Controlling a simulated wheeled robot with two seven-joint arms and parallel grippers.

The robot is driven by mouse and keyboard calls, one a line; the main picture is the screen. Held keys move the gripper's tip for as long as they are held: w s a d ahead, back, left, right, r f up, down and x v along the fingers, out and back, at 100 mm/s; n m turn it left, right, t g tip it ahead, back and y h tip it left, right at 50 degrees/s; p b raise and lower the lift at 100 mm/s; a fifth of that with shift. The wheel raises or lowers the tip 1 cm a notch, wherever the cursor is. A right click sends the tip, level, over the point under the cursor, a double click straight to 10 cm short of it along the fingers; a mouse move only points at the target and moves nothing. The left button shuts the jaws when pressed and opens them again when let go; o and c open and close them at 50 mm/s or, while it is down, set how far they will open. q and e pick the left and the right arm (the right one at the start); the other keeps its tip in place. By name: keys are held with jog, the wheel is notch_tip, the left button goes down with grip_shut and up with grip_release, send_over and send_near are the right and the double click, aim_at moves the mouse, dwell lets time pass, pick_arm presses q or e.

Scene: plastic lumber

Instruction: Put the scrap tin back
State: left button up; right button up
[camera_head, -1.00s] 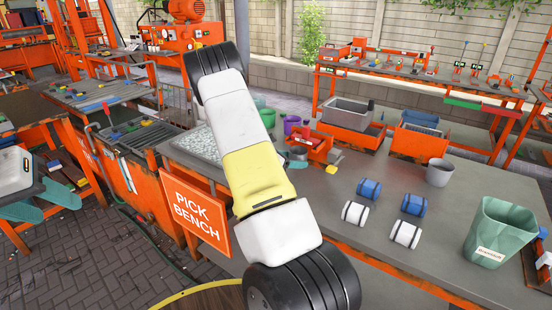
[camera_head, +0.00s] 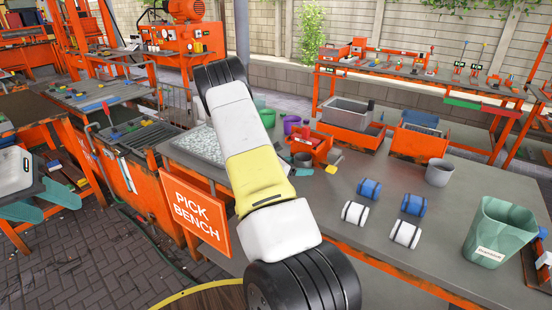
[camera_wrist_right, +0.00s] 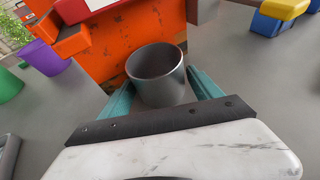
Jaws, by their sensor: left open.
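A grey cylindrical tin (camera_wrist_right: 156,78) stands between the teal fingers of my right gripper (camera_wrist_right: 160,88) in the right wrist view, its open top showing. In the head view this tin (camera_head: 302,159) shows small beside the red-orange bin (camera_head: 310,146), partly hidden by my arm. Whether its base touches the bench cannot be told. A second grey tin (camera_head: 439,173) stands upright at the right of the bench. My left gripper (camera_head: 48,204) is at the left edge with its teal fingers apart and empty.
On the grey bench (camera_head: 335,215) lie blue rolls (camera_head: 369,188) and white rolls (camera_head: 355,213). A green bin (camera_head: 499,233) stands at right. Purple (camera_wrist_right: 46,58) and green (camera_wrist_right: 8,85) cups stand left of the held tin. An orange bin wall (camera_wrist_right: 125,40) is close behind it.

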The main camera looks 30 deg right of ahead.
jog(key=shift+r, duration=0.1)
jog(key=shift+a+r, duration=0.15)
jog(key=v, duration=1.1)
jog(key=shift+a, duration=0.15)
jog(key=s+a+r+m+t+y, duration=0.5)
jog(key=s+a+r+m+y, duration=1)
jog(key=s+a+r, duration=1)
jog(key=s+m, duration=0.1)
jog(key=m, duration=0.2)
jog(key=shift+y, duration=0.3)
jog(key=shift+s+a, duration=0.1)
